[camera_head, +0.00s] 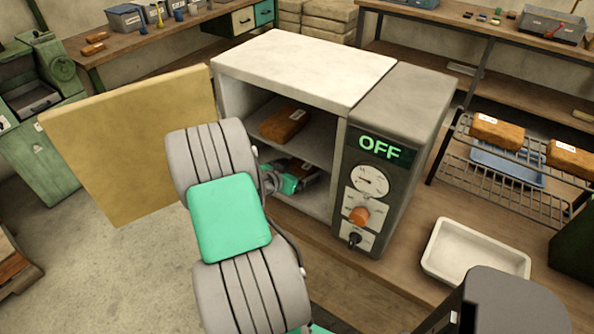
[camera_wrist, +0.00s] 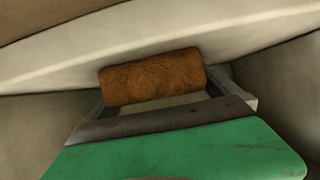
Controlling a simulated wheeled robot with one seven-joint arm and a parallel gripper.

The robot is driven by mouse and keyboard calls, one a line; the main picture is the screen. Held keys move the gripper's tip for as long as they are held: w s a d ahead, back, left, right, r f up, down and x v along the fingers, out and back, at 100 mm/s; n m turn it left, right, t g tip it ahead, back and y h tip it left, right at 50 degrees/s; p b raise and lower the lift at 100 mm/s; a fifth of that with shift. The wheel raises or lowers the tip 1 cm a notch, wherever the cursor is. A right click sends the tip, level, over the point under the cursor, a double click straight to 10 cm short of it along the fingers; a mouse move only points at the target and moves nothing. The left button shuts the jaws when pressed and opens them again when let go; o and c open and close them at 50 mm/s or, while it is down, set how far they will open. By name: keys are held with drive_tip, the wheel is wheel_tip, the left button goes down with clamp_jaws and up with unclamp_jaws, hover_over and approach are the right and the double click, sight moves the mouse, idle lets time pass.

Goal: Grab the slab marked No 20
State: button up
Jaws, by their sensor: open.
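A brown slab (camera_head: 284,122) with a white label lies on the upper shelf of the open cabinet oven (camera_head: 345,150). Another brown slab (camera_head: 301,165) shows partly in the lower compartment, mostly hidden by my gripper (camera_head: 298,178). My gripper is inside that lower compartment. In the wrist view a rough brown slab (camera_wrist: 150,76) lies crosswise just ahead of my open gripper (camera_wrist: 163,90), near its fingertips. I cannot tell if they touch it. No label shows on that slab in the wrist view, and no number is readable in the head view.
The oven door (camera_head: 130,145) stands open at the left. The control panel (camera_head: 368,180) reads OFF. At the right, labelled slabs (camera_head: 497,131) (camera_head: 571,158) lie on a wire rack (camera_head: 490,168). A white tray (camera_head: 475,254) stands on the bench. Oven walls and shelf closely surround my gripper.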

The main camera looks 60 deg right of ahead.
drive_tip(key=c, duration=1.8)
drive_tip(key=shift+c, duration=0.5)
drive_tip(key=shift+r, duration=0.15)
